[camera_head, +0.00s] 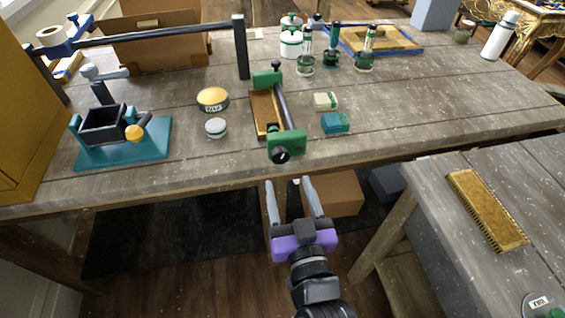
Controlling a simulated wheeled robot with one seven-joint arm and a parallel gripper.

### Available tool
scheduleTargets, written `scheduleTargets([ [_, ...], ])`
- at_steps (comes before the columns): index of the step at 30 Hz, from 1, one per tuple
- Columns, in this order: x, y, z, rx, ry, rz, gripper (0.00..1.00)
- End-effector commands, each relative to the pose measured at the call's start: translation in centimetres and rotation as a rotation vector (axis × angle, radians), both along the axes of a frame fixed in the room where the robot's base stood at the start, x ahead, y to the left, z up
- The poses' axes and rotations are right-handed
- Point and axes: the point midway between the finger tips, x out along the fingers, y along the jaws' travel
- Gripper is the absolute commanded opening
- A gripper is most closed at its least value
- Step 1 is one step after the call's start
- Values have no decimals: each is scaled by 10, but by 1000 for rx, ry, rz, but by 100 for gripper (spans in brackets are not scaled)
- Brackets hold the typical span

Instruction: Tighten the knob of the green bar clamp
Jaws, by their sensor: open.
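The green bar clamp (287,112) lies on the wooden table, with a dark bar running between its two green jaws. A brown wooden piece (261,108) lies beside the bar, between the jaws. The black knob (281,155) is on the near green jaw, facing the table's front edge. My gripper (291,183) has a purple body and two grey fingers. It is open and empty, in front of the table edge and nearer to me than the knob. The fingers point toward the table, apart from the clamp.
A wax tin (213,98) and a small round jar (215,127) stand left of the clamp. Teal and cream blocks (335,122) lie right of it. A teal vise (122,142) sits at left. A second table (470,240) with a brush (485,208) stands at right.

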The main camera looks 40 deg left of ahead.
Motion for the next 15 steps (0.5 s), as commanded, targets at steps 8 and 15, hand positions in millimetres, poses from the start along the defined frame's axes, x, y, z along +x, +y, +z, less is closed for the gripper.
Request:
scheduleTargets([
  [8,28,33,3,3,2,1,59],
  [15,43,51,1,3,2,0,59],
])
